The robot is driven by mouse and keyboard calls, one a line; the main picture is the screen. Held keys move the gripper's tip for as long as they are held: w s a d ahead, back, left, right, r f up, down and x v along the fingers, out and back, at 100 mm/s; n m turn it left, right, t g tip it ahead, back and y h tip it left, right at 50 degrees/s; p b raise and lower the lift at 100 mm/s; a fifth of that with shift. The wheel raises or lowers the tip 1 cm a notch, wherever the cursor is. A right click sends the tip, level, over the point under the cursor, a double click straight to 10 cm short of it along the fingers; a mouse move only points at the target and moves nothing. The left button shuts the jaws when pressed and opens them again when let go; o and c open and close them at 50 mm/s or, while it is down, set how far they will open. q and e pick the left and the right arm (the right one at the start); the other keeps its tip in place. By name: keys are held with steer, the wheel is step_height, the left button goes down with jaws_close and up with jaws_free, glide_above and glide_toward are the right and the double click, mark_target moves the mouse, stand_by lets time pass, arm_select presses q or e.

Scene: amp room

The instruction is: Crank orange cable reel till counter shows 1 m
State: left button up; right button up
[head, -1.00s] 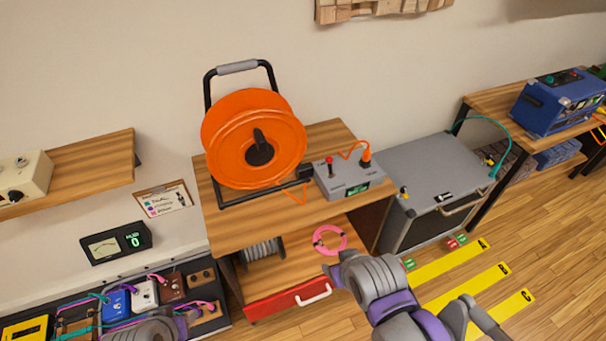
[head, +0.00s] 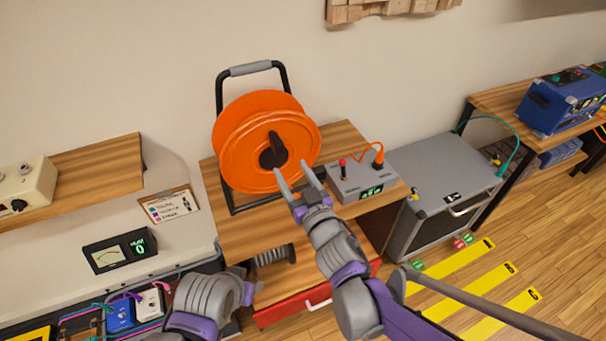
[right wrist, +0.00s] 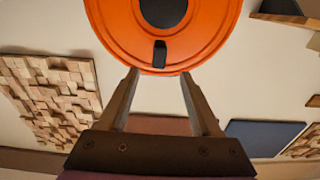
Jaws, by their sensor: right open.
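The orange cable reel (head: 245,125) stands on a black frame with a grey-topped carry handle on a wooden shelf. Its black crank (head: 275,148) sits at the hub and points up. In the right wrist view the crank knob (right wrist: 160,54) lies ahead of and between the fingers. My right gripper (head: 291,170) is open and empty, just below and right of the hub. A grey box with a green counter display (head: 372,190) stands right of the reel; its digits are too small to read. My left arm is at the bottom left; its fingers cannot be made out.
A red joystick (head: 343,163) and an orange plug (head: 378,160) stand on the grey box. A grey cabinet (head: 445,165) is to the right. A red drawer (head: 285,308) is below the shelf. A meter panel (head: 120,250) and clipboard (head: 168,205) are on the left wall.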

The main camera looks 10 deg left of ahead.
mark_target(281, 151)
steer(key=p+x, duration=0.1)
steer(key=x, duration=0.8)
steer(key=shift+x, duration=0.95)
jaws_close()
stand_by(1.0)
